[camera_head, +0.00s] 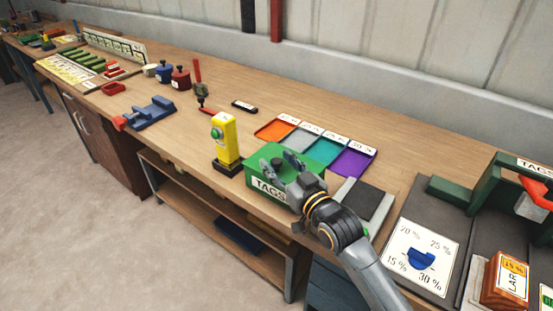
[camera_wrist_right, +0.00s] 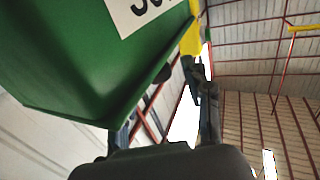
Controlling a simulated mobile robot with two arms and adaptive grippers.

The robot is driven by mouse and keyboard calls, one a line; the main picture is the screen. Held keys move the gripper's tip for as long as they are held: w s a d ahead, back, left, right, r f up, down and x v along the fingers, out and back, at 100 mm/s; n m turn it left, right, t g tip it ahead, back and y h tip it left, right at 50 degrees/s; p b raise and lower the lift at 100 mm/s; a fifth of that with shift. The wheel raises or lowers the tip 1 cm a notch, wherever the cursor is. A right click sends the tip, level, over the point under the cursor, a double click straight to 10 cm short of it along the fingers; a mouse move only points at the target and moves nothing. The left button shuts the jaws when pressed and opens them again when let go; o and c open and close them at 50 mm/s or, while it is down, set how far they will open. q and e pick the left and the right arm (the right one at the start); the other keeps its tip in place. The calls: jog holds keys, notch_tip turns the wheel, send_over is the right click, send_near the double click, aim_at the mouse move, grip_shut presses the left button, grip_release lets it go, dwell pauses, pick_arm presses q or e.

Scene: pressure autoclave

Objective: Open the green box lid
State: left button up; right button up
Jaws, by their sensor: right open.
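The green box (camera_head: 256,168) with a white "TAGS" label stands near the front edge of the bench. Its green lid is on, with a dark round knob (camera_head: 277,161) on top. My right gripper (camera_head: 281,164) is open, its fingers over the lid close to the knob; I cannot tell whether they touch it. The gripper partly hides the box's right side. The right wrist view shows the green box (camera_wrist_right: 85,60) large and tilted at upper left, close to the open gripper (camera_wrist_right: 163,125). My left gripper is not in view.
A yellow device (camera_head: 226,138) on a dark base stands just left of the box. Coloured trays, with a purple one (camera_head: 352,163) at the right, lie behind it. A dark grey pad (camera_head: 368,200) lies to the right. A blue fixture (camera_head: 150,113) is farther left, with bare bench between.

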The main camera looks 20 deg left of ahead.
jog(key=shift+w+a, duration=0.5)
jog(key=shift+a, duration=0.05)
jog(key=shift+c, duration=0.5)
grip_shut()
